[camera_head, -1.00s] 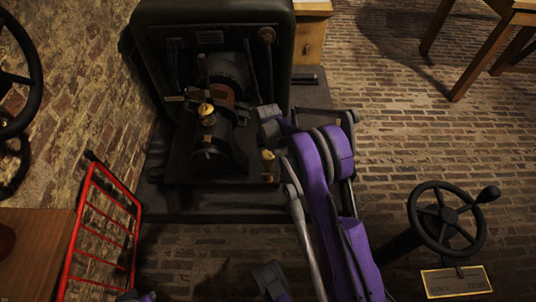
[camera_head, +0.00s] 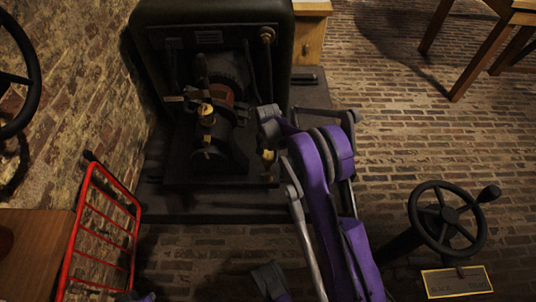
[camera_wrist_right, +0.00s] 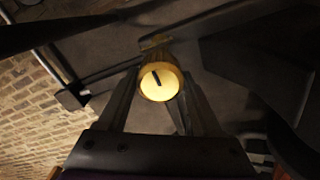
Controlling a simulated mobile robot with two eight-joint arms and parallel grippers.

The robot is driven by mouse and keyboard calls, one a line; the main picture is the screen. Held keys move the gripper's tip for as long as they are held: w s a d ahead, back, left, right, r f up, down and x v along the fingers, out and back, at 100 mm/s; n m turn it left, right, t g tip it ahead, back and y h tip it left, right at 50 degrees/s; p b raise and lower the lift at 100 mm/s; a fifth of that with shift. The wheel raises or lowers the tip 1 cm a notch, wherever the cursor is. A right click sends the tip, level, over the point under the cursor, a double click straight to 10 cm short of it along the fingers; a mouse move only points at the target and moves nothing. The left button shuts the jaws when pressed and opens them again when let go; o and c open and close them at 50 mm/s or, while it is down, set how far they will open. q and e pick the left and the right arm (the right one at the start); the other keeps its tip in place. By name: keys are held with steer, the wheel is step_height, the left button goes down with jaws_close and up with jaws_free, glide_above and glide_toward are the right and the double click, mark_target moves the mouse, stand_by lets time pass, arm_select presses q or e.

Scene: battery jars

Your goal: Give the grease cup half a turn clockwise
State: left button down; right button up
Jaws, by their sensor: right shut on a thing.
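The grease cup is a small brass cup (camera_wrist_right: 160,82) with a pale yellow round face and a short dark mark tilted slightly left of upright. My right gripper (camera_wrist_right: 160,92) has one finger on each side of it and is shut on it. In the head view a brass piece (camera_head: 268,156), which seems to be this cup, sits at the right front of the dark machine (camera_head: 220,155), by my right wrist. The fingers are hard to make out there. My left gripper does not show clearly in either view.
Another brass cup (camera_head: 206,109) stands on the middle of the machine. A red rack (camera_head: 103,230) and a wooden top (camera_head: 35,250) are at the left. A black handwheel (camera_head: 447,217) with a brass plate (camera_head: 456,281) is at the right. Brick floor is open at the right.

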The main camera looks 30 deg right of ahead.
mark_target(268, 154)
stand_by(0.5)
steer(key=o, duration=1.4)
step_height(268, 154, up, 11)
steer(key=p, duration=0.2)
steer(key=shift+p, duration=0.4)
